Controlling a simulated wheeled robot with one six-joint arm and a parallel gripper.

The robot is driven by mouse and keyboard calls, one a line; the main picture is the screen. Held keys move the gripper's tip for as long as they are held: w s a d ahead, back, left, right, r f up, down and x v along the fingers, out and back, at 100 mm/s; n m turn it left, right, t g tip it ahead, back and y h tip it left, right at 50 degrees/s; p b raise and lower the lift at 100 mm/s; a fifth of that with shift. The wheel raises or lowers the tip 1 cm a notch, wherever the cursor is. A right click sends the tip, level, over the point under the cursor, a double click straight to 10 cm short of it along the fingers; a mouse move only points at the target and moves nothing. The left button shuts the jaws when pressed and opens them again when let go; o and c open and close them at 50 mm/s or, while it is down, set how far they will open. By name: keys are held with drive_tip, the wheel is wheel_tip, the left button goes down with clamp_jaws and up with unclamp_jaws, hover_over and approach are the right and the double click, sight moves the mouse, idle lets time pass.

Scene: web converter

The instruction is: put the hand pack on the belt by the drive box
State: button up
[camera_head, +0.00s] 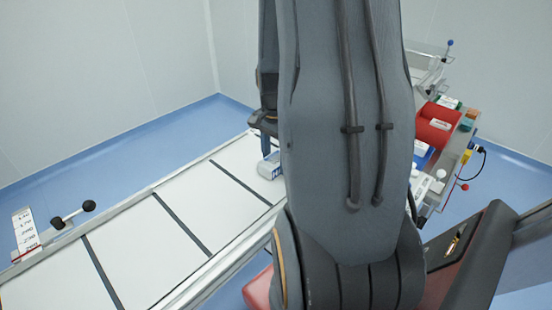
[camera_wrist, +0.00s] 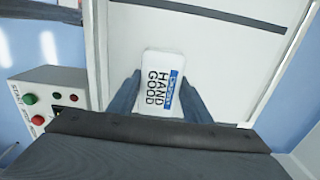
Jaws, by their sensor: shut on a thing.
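The hand pack (camera_wrist: 161,84) is a white pack with a blue stripe and "HAND GOOD" lettering. My gripper (camera_wrist: 161,98) is shut on it, with one finger on each side. In the head view the hand pack (camera_head: 270,166) shows below my gripper (camera_head: 268,145), partly hidden by my arm. The pack is over the far end of the white belt (camera_head: 185,215); I cannot tell whether it touches the surface. A grey box with green and red buttons, likely the drive box (camera_wrist: 42,88), is at the left in the wrist view, beside the belt.
The belt has dark cross stripes and metal side rails. A black-knobbed fitting (camera_head: 72,215) and a labelled plate (camera_head: 25,234) stand at its left edge. My arm hides the middle of the head view.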

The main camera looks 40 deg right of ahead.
sight(275, 158)
drive_tip(key=shift+f, duration=0.1)
drive_tip(key=o, duration=1.2)
drive_tip(key=shift+f, duration=0.1)
drive_tip(key=shift+c, duration=0.2)
wheel_tip(275, 158, up, 12)
drive_tip(key=b, duration=0.2)
drive_tip(key=s+a+f+n, duration=0.1)
drive_tip(key=a+f+n, duration=0.1)
drive_tip(key=a+n, duration=0.3)
drive_tip(key=a+f+n, duration=0.2)
drive_tip(key=a+n, duration=0.4)
drive_tip(key=a, duration=0.5)
drive_tip(key=s+a+f+n+t, duration=0.1)
drive_tip(key=a+f+n, duration=0.2)
drive_tip(key=a+n, duration=0.3)
drive_tip(key=shift+s+a, duration=0.15)
drive_tip(key=shift+a, duration=0.4)
drive_tip(key=shift+s+a, duration=0.15)
drive_tip(key=shift+a, duration=0.35)
